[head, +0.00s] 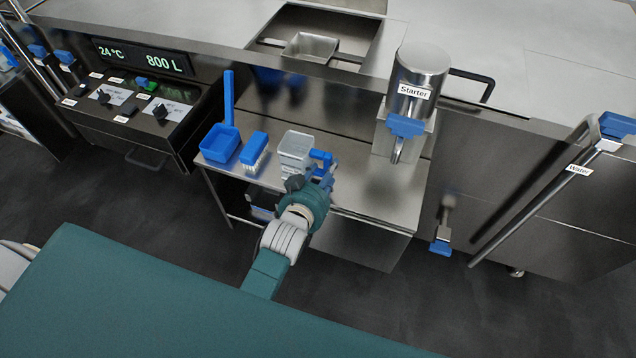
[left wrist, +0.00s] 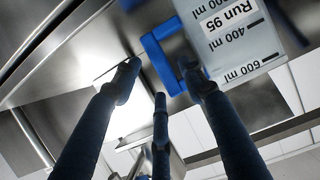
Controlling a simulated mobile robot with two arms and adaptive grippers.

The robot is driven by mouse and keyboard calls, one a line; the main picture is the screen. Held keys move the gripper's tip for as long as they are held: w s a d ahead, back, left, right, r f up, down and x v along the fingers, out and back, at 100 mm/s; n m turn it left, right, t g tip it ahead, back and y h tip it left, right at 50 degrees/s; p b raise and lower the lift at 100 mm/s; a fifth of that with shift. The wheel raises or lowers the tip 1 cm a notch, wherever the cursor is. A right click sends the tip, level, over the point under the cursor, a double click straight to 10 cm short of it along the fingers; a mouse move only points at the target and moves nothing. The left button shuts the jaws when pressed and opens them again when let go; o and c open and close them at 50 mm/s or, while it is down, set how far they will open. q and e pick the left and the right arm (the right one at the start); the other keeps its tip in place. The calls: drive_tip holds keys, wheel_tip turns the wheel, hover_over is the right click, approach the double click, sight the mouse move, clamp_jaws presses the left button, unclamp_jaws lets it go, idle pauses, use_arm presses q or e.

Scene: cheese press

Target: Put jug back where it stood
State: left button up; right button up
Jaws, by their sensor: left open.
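The clear jug (head: 295,150) with a blue handle stands upright on the steel side table (head: 375,195), beside the blue brush. In the left wrist view the jug (left wrist: 238,45) shows upside down at the upper right, with a "Run 95" label and ml marks. Its blue handle (left wrist: 155,50) shows near the fingertips. My left gripper (head: 314,178) is at the handle side of the jug, in front of it. In the left wrist view its fingers (left wrist: 160,82) are spread open close to the handle; I cannot tell whether they touch it. My right gripper is not in view.
A blue scoop or tub (head: 220,145) and a blue brush (head: 254,152) are left of the jug. The steel Starter container (head: 420,75) with its blue-handled tap hangs over the table at the right. The table is clear between jug and tap.

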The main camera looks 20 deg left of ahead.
use_arm(q)
drive_tip(key=v, duration=0.8)
drive_tip(key=s+d+f+m+g+h, duration=0.1)
drive_tip(key=s+f+g, duration=0.35)
drive_tip(key=f, duration=0.95)
drive_tip(key=s+d+f+m+g, duration=0.1)
drive_tip(key=s+f, duration=0.6)
drive_tip(key=f, duration=0.7)
drive_tip(key=s+a+f+g, duration=0.2)
drive_tip(key=s+f, duration=0.4)
drive_tip(key=s, duration=0.3)
drive_tip(key=s+a+f+g, duration=0.2)
drive_tip(key=s+a+f, duration=0.3)
drive_tip(key=s, duration=0.5)
drive_tip(key=s+a+f+g+y, duration=0.1)
drive_tip(key=s+a+f+g, duration=0.2)
drive_tip(key=s+f, duration=0.5)
drive_tip(key=shift+s, duration=1.1)
drive_tip(key=shift+a, duration=0.15)
drive_tip(key=shift+c, duration=0.3)
